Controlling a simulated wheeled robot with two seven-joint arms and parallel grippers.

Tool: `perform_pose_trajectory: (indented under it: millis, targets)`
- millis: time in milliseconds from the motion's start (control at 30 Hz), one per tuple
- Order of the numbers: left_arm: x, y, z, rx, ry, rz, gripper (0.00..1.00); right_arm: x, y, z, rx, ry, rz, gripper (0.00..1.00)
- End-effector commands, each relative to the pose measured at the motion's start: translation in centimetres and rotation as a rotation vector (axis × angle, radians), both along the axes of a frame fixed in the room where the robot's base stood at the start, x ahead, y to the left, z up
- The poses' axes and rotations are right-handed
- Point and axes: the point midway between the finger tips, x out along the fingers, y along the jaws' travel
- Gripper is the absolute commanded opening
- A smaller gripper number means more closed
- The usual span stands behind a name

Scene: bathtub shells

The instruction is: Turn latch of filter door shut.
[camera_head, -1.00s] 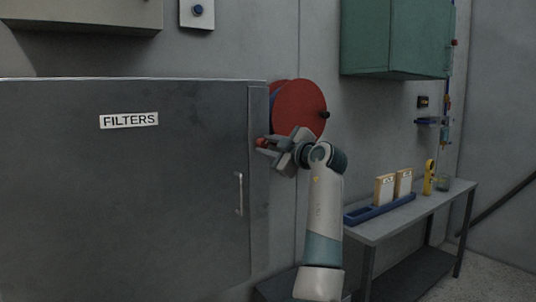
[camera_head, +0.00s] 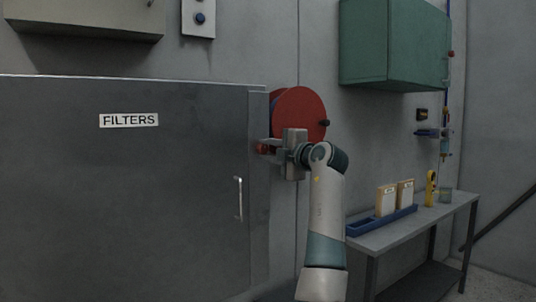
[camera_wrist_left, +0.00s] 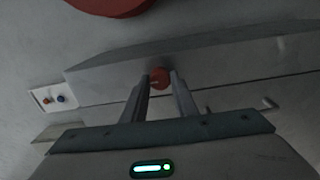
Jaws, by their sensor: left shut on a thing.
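The grey filter door (camera_head: 120,200), labelled FILTERS, fills the left of the head view, with a vertical handle (camera_head: 239,198) near its right edge. The small red latch knob (camera_head: 262,149) sits at the door's right edge, partly hidden by my gripper. My left gripper (camera_head: 268,147) reaches it from the right and is shut on it. In the left wrist view the red latch (camera_wrist_left: 159,78) shows between the two fingertips (camera_wrist_left: 160,80). The latch's exact angle is hard to make out. My right gripper is in neither view.
A red reel (camera_head: 300,112) is on the wall just behind and above my gripper. A green cabinet (camera_head: 393,45) hangs at upper right. A grey bench (camera_head: 400,232) at right holds a blue tray (camera_head: 372,222) with boxes. A switch box (camera_head: 199,18) is above the door.

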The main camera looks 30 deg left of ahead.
Motion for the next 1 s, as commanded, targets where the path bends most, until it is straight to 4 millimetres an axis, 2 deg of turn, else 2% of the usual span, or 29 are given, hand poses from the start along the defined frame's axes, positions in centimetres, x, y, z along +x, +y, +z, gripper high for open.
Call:
perform_pose_trajectory:
  millis: [567, 600, 667, 1000]
  targets:
    - [-0.01, 0.04, 0.14, -0.016, -0.043, 0.0, 0.04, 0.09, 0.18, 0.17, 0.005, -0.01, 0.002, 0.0]
    - [-0.01, 0.04, 0.14, -0.016, -0.043, 0.0, 0.33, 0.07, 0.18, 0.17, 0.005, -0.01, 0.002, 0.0]
    - [0.0, 0.03, 0.13, -0.016, -0.043, 0.0, 0.45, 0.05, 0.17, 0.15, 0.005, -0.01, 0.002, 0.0]
    - [-0.02, -0.09, 0.02, -0.016, -0.042, 0.0, 0.45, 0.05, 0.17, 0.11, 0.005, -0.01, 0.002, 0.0]
